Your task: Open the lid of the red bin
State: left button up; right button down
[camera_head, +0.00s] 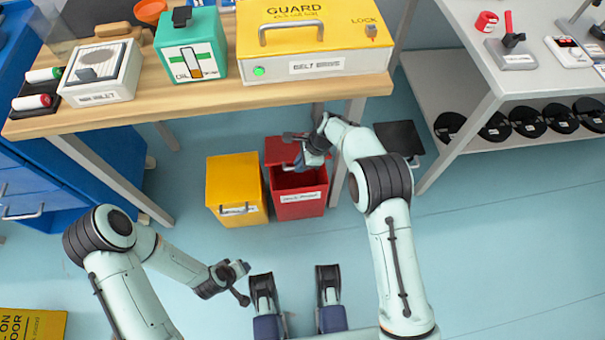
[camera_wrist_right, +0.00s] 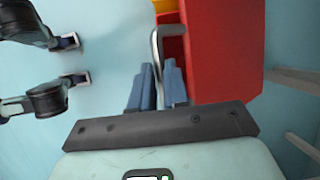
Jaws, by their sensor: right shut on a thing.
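The red bin (camera_head: 299,207) stands on the floor under the front edge of the wooden table. Its red lid (camera_head: 281,150) is raised toward the back, and the dark inside of the bin shows at the front. My right gripper (camera_head: 302,164) is over the bin at the lid. In the right wrist view the blue fingers (camera_wrist_right: 159,82) are shut on the lid's grey handle (camera_wrist_right: 155,47), with the red bin (camera_wrist_right: 225,50) to their right. My left gripper (camera_head: 243,283) is low at the left, away from the bin; its finger gap is unclear.
A yellow bin (camera_head: 236,189), closed, stands close to the left of the red bin. The wooden table (camera_head: 200,103) overhangs behind, with a table leg near the bin's right side. A grey shelf unit (camera_head: 470,80) stands at the right.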

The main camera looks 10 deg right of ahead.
jog(key=shift+w+r+t, duration=0.15)
jog(key=shift+w+r, duration=0.1)
jog(key=shift+w, duration=0.25)
jog(key=shift+w+r+t, duration=0.15)
jog(key=shift+w+r, duration=0.05)
jog(key=shift+w, duration=0.3)
jog(key=c, duration=1.2)
grip_release()
jog(key=shift+w+f, duration=0.1)
jog(key=shift+o, duration=0.4)
jog(key=shift+w, duration=0.1)
jog(key=shift+s, duration=0.2)
